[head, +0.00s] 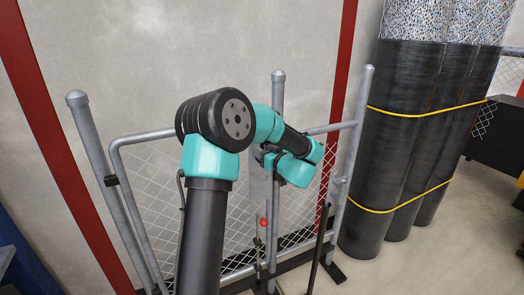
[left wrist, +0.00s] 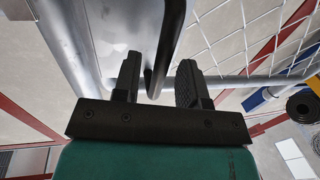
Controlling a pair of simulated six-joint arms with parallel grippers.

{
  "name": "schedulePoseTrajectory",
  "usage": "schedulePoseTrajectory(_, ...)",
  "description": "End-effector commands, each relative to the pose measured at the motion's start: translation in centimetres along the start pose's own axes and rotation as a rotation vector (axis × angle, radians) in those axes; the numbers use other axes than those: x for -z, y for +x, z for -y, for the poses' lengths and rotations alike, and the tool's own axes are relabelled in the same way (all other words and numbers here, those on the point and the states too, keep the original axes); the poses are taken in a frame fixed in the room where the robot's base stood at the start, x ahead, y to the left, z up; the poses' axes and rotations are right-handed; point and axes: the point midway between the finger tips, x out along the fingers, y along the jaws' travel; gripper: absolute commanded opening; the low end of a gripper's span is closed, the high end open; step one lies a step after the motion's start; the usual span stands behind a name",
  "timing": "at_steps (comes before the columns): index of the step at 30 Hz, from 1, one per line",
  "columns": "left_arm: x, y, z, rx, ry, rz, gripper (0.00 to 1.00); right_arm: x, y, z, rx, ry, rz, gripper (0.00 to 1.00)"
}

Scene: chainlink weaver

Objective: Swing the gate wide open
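The gate (head: 146,135) is a grey pipe frame with chain-link mesh, standing between the left post (head: 103,170) and the middle post (head: 278,95). A grey plate (head: 258,187) with a red ball (head: 263,222) below it is near the middle post. My left gripper (head: 263,153) is near the top of this plate, largely hidden by my wrist. In the left wrist view, my left gripper (left wrist: 158,75) is open, with a dark bent bar (left wrist: 153,85) between its fingers. Gaps show on both sides of the bar. My right gripper is not in view.
A right post (head: 355,140) stands on a black foot. Strapped black-wrapped mesh rolls (head: 395,140) stand to its right. A grey wall with red posts (head: 345,50) is behind the gate. Bare floor (head: 400,270) shows at the lower right.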

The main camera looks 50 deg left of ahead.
Motion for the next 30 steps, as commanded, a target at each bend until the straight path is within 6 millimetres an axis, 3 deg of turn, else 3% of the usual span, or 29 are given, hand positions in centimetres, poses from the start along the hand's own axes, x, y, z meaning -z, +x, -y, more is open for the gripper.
schedulePoseTrajectory(5, 0.01, 1.2, 0.0, 0.0, -0.001, -0.001, 0.39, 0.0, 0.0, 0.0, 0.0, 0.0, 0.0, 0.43)
schedulePoseTrajectory(13, 0.0, 1.28, -0.01, -0.001, 0.0, -0.001, 0.39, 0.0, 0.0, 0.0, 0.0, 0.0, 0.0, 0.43)
schedulePoseTrajectory(25, 0.0, 1.25, -0.01, 0.0, 0.0, -0.001, 0.01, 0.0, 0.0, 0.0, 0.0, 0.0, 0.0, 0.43)
schedulePoseTrajectory(30, 0.0, 1.25, -0.01, 0.0, 0.0, 0.0, 0.0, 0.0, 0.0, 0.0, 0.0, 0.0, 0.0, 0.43)
